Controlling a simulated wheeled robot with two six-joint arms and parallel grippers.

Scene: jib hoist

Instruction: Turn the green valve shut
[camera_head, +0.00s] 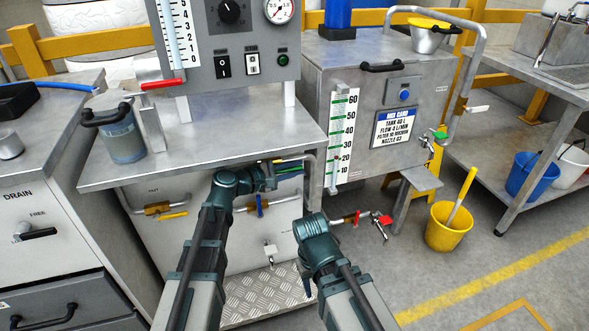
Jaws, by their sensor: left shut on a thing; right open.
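A green valve handle (290,172) shows as a thin green bar under the right part of the grey bench top, beside a bent pipe. My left gripper (270,175) is at its left end, shut on it as far as I can see; the fingertips are small and partly hidden. A second green handle (439,134) sits on the tap at the right side of the grey tank, away from both grippers. My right gripper (307,286) is lower, in front of the bench, apart from the valves; its fingers are mostly hidden by the wrist.
A blue-handled valve (260,206) and a yellow-handled valve (172,215) are on pipes under the bench. Red handles (384,220) are right of my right arm. A chequered step plate (268,294) lies below. A yellow bucket (447,228) stands on open floor at the right.

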